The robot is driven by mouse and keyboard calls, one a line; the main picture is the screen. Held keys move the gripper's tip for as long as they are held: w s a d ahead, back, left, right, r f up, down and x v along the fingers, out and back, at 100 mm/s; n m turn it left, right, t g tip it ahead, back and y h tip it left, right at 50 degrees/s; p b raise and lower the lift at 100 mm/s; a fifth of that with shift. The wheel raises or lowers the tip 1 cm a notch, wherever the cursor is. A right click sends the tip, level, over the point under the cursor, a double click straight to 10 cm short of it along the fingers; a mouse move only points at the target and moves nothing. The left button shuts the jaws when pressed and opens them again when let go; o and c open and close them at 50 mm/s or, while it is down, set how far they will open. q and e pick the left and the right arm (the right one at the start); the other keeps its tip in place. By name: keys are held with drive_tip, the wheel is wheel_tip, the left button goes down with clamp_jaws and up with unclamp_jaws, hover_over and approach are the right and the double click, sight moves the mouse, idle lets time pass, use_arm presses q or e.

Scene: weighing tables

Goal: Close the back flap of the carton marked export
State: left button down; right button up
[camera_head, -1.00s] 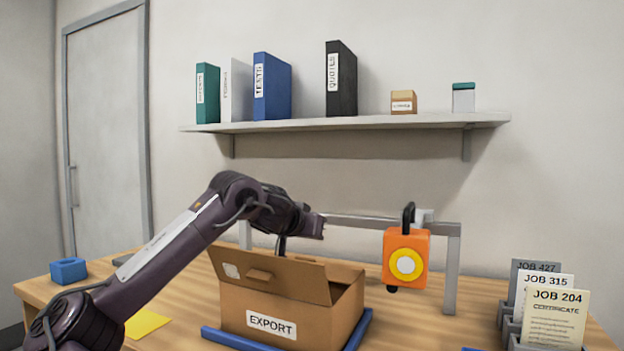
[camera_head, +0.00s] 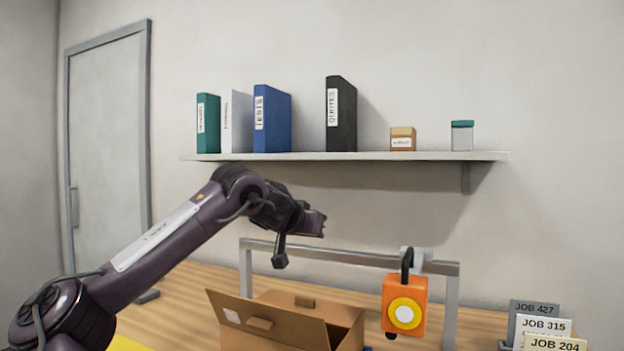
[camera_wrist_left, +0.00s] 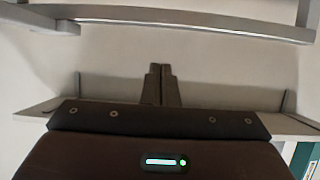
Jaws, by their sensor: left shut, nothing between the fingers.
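The brown carton (camera_head: 345,332) stands at the bottom of the head view, with its lower part and export label cut off. Its front flap (camera_head: 285,328) stands up, tilted towards me, and hides part of the opening. The back flap (camera_head: 325,307) appears to lie roughly flat across the top. My left gripper (camera_head: 280,262) hangs above the carton's back part, apart from it. In the left wrist view its two fingers (camera_wrist_left: 160,70) are together with nothing between them. My right gripper is not in view.
A grey metal frame (camera_head: 452,300) stands behind the carton, with an orange hanging device (camera_head: 405,304) to its right. Job cards (camera_head: 545,326) stand at bottom right. A wall shelf (camera_head: 350,156) with binders runs behind and above my left arm.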

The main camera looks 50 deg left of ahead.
use_arm(q)
wheel_tip(320, 180, up, 10)
drive_tip(key=p, duration=0.3)
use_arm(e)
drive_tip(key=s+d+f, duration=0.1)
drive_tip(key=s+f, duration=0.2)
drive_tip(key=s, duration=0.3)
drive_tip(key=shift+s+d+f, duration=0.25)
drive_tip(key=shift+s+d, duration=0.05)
use_arm(q)
drive_tip(key=shift+r, duration=0.1)
